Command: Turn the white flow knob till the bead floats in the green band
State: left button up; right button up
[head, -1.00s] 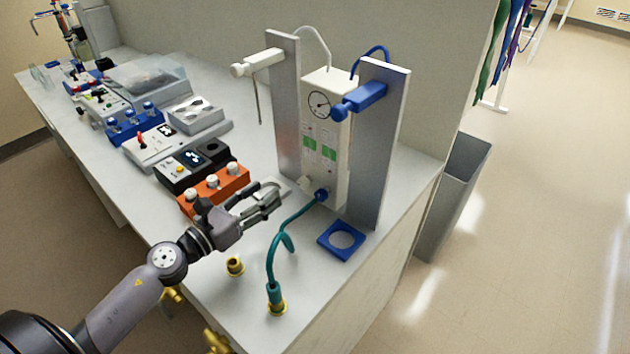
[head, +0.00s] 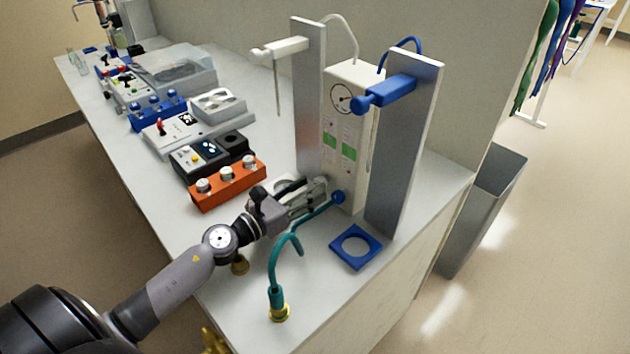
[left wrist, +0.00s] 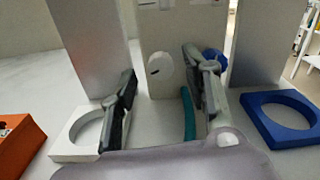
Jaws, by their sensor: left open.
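The white flow meter box (head: 352,110) stands between two grey uprights, with a dial and two tubes bearing green bands (head: 328,145). The beads are too small to make out. The white flow knob (left wrist: 160,66) is low on the box front in the left wrist view; in the head view my gripper hides it. My left gripper (head: 322,188) is open in front of the knob. In the left wrist view its fingers (left wrist: 160,78) stand either side of the knob, with no clear contact. A blue knob (head: 338,197) sits just right of it. My right gripper is out of view.
A teal hose (head: 275,262) runs from a brass fitting to the box, close by my gripper. A blue ring holder (head: 334,252) and a white ring holder (left wrist: 62,147) flank the box. An orange block with white knobs (head: 228,188) lies left. Grey uprights (head: 405,150) bound the box.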

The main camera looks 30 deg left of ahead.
pick_arm(q)
jog(key=shift+x, duration=1.35)
jog(key=shift+s, duration=0.1)
jog(key=shift+c, duration=0.4)
grip_shut()
